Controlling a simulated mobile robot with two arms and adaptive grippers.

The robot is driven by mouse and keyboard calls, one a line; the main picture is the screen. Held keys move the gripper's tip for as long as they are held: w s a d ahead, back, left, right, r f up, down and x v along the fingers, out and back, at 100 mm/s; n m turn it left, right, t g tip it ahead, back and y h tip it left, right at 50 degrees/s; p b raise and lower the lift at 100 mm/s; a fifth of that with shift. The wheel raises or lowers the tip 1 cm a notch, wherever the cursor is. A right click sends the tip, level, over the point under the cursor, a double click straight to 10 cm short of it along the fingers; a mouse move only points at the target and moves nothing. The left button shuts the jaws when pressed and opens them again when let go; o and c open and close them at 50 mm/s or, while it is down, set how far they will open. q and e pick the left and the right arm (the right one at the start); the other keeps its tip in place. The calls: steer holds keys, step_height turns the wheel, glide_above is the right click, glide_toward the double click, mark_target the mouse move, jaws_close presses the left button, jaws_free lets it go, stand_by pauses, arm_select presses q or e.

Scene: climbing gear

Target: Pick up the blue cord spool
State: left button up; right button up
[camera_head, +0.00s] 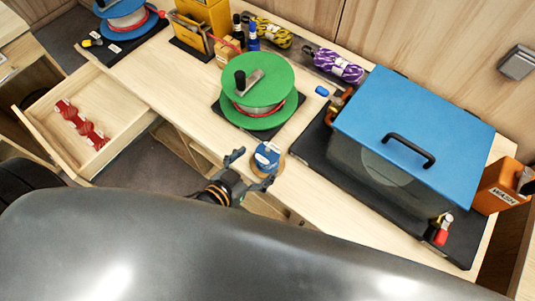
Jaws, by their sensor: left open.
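A small blue spool (267,156) with a white label stands near the front edge of the wooden bench, just in front of the green reel; it looks like the blue cord spool. My left gripper (252,168) is open at the bench edge. Its two dark fingers are spread toward the small blue spool, one at its left and one at its lower front. I cannot tell whether they touch it. My right gripper is not in view.
A green reel with a crank (262,84) stands behind the spool. A blue-lidded box (415,125) fills the right side, with an orange container (501,186) beyond it. An open drawer (128,116) is at left. A larger blue reel (124,20) stands farther back.

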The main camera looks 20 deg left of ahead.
mark_target(264, 156)
arm_select(q)
steer(key=shift+w+d+f+p, duration=0.2)
steer(key=shift+w+p, duration=0.15)
steer(key=shift+w, duration=0.25)
steer(key=p+x, duration=0.1)
steer(key=x, duration=0.2)
steer(key=shift+w+f, duration=0.15)
steer(key=shift+w+d+f, duration=0.2)
steer(key=shift+w+f, duration=0.05)
steer(key=shift+w, duration=0.1)
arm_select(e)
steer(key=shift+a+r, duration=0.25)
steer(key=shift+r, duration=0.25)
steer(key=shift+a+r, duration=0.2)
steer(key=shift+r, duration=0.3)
arm_select(q)
steer(key=shift+s, duration=0.1)
steer(key=c, duration=1.3)
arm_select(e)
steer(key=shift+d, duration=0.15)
